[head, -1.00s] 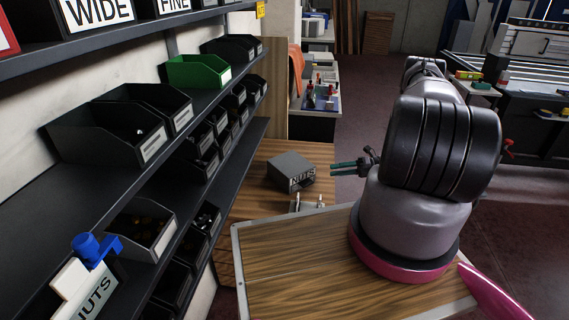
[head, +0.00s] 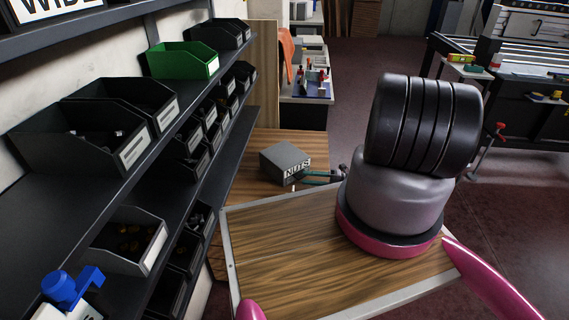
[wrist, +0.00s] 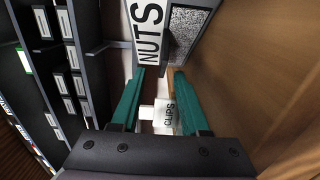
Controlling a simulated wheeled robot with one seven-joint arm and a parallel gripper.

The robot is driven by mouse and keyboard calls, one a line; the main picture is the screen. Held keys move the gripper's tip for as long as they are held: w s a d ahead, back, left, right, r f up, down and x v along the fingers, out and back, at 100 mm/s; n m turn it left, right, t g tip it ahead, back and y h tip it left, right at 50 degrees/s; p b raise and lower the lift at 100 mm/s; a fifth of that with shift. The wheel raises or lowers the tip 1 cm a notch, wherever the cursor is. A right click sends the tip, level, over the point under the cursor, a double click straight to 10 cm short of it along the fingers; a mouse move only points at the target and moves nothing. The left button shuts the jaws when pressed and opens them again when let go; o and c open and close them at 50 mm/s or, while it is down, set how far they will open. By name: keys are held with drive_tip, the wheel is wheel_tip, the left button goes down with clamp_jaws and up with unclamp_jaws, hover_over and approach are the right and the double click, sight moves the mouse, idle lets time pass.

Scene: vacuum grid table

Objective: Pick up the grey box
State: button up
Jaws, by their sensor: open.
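The grey box (head: 285,161) with a "NUTS" label sits on the wooden table beyond my tray-like board in the head view. In the wrist view its labelled face (wrist: 150,32) and grey side are at the top, just ahead of the fingertips. My gripper (head: 305,178) has green fingers and is at the box's near right side, by the label. In the wrist view the gripper (wrist: 158,75) is open, with a gap between its fingers. Nothing is held. Whether a fingertip touches the box cannot be told.
A shelf rack with black bins and a green bin (head: 182,62) stands close on the left. A workbench with small items (head: 305,88) is behind.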

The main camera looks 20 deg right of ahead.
sight(299, 177)
drive_tip(key=x, duration=0.4)
drive_tip(key=shift+a+f, duration=0.15)
drive_tip(key=shift+a, duration=0.05)
clamp_jaws()
idle(1.2)
